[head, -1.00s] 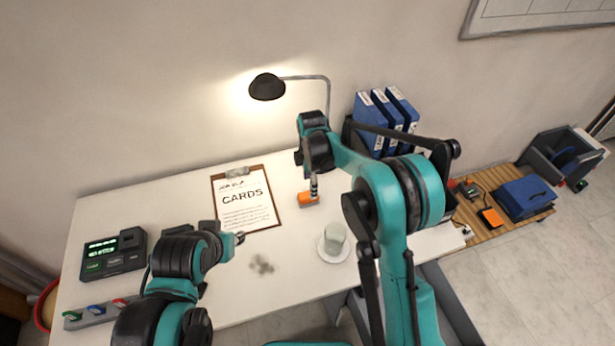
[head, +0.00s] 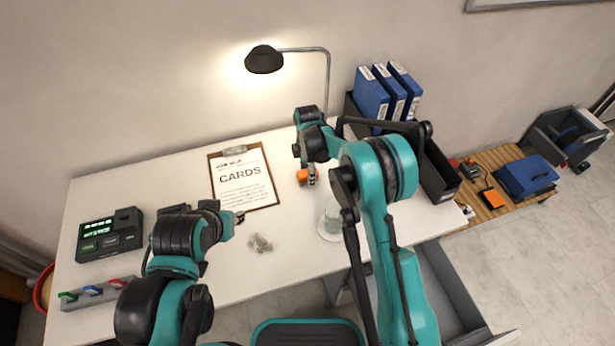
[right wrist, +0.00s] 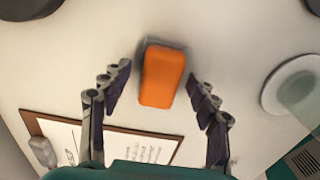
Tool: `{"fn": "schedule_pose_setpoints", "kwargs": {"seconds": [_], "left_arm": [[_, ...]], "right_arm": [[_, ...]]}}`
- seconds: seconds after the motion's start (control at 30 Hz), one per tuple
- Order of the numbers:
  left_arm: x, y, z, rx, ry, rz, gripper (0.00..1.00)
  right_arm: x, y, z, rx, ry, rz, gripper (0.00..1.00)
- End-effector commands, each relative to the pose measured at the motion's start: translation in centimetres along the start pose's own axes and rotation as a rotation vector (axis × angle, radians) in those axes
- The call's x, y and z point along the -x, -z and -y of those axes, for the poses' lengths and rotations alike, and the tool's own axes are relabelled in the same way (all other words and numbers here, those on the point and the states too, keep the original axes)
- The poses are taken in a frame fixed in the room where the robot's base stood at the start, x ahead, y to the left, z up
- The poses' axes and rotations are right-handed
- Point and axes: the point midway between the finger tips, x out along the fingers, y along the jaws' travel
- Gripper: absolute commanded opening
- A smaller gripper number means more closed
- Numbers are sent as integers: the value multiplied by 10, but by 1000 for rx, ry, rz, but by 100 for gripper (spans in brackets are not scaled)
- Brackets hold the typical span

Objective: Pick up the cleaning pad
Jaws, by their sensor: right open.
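The cleaning pad is an orange block (head: 302,176) on the white desk, just right of the clipboard. In the right wrist view the pad (right wrist: 161,76) lies between the two dark fingers, with a gap on each side. My right gripper (head: 312,175) is open over the pad and also shows in the right wrist view (right wrist: 160,88). In the head view the gripper partly covers the pad. My left gripper (head: 239,217) is near the clipboard's lower edge, well left of the pad; its fingers are too small to read.
A clipboard (head: 240,177) reading CARDS lies left of the pad. A cup (head: 330,219) on a saucer stands below it, partly behind my right arm. A grey smudge (head: 260,243) marks the desk. A lamp (head: 264,60) and blue binders (head: 371,94) stand behind.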

Motion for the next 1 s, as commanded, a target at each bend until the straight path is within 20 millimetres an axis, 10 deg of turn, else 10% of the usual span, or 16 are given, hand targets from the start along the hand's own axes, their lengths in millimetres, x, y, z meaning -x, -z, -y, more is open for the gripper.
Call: {"fn": "schedule_pose_setpoints", "kwargs": {"seconds": [0.23,0.67,1.0], "left_arm": [[0,0,0,0,0,0,31],[3,2,0,0,0,0,31],[22,16,0,0,0,0,31]], "right_arm": [[0,0,0,0,0,0,7],[8,0,0,0,0,0,7],[58,-16,16,-3,0,0,7]]}}
